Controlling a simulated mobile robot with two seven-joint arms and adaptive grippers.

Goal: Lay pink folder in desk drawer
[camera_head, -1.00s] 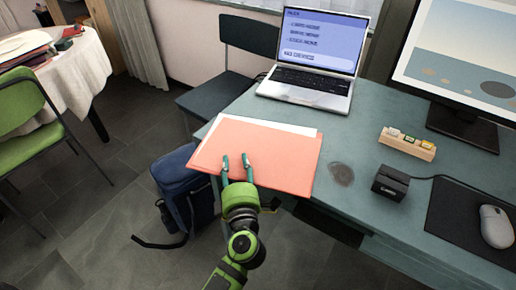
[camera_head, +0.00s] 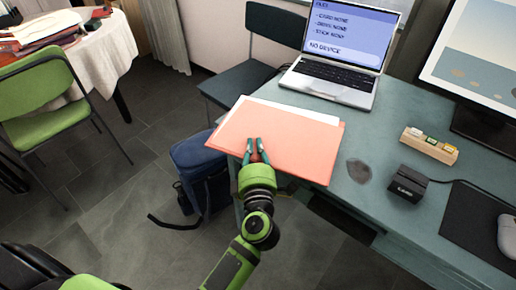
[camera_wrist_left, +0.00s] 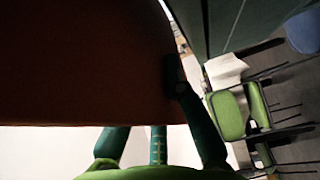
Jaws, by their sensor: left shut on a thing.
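The pink folder (camera_head: 285,142), with a white sheet (camera_head: 290,109) along its far edge, lies at the near left corner of the desk (camera_head: 385,125) and overhangs the front edge. My left gripper (camera_head: 256,150) is shut on the folder's near edge. The folder also shows as a dark surface in the left wrist view (camera_wrist_left: 80,60), beside the green fingers (camera_wrist_left: 158,145). Under the desk's front edge is a dark drawer opening (camera_head: 342,214), partly hidden; I cannot tell how far it is open. My right gripper is out of view.
A laptop (camera_head: 330,78), a black box (camera_head: 407,183), a small wooden holder (camera_head: 429,145) and a monitor (camera_head: 475,75) stand on the desk. A blue backpack (camera_head: 203,170) is on the floor beside the desk. A dark chair (camera_head: 240,80) stands behind; a green chair (camera_head: 45,105) is left.

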